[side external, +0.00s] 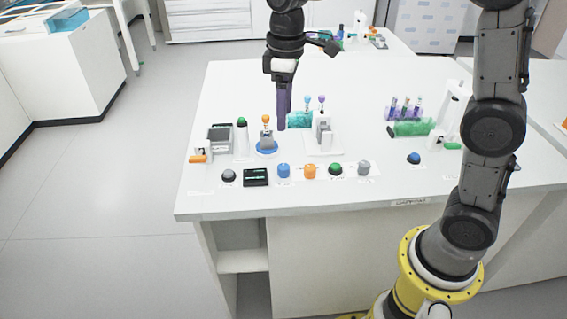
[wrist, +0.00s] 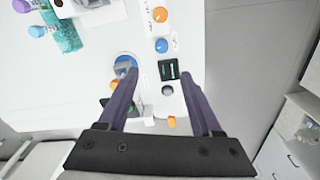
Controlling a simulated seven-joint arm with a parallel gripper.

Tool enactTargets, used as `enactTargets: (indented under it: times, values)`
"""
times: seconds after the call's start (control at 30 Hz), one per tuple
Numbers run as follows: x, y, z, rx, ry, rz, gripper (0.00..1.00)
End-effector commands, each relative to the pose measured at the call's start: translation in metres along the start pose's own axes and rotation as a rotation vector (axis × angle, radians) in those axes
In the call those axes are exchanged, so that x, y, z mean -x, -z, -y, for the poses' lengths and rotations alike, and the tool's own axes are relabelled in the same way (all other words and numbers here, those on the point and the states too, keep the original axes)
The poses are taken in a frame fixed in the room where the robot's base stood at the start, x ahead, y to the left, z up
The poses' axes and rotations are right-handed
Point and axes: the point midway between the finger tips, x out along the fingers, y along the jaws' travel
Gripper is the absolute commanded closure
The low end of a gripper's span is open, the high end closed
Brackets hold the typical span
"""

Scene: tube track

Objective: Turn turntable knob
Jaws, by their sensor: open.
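A row of knobs runs along the front of the table in the side view: a dark grey one (side external: 228,176), a blue one (side external: 284,171), an orange one (side external: 309,171), a green one (side external: 335,169) and a light grey one (side external: 364,168). I cannot tell which is the turntable knob. A round blue base (side external: 266,147) carries a small orange-topped part. My gripper (side external: 281,127) points down, open and empty, behind and right of this base. In the wrist view my gripper (wrist: 160,76) has its fingers spread; the left finger partly hides the blue base (wrist: 124,61).
A black display box (side external: 256,177) stands between the dark grey and blue knobs. A teal rack (side external: 300,119) and a white stand (side external: 324,139) are right of my gripper. A green tube rack (side external: 414,128) stands farther right.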

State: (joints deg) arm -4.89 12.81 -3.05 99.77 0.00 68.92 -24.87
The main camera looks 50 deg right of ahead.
Motion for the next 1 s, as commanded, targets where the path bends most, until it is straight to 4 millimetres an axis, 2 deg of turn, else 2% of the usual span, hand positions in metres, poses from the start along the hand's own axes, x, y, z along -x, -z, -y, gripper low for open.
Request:
enactTargets:
  times: [0.27,0.7,0.9,1.0]
  values:
    - [-0.027,0.001,0.002,0.005,0.013,0.028,0.34]
    - [-0.110,-0.002,0.003,0.004,0.014,0.030,0.34]
    - [-0.138,-0.002,0.003,0.004,0.013,0.027,0.34]
    - [-0.145,-0.002,0.003,0.004,0.012,0.026,0.34]
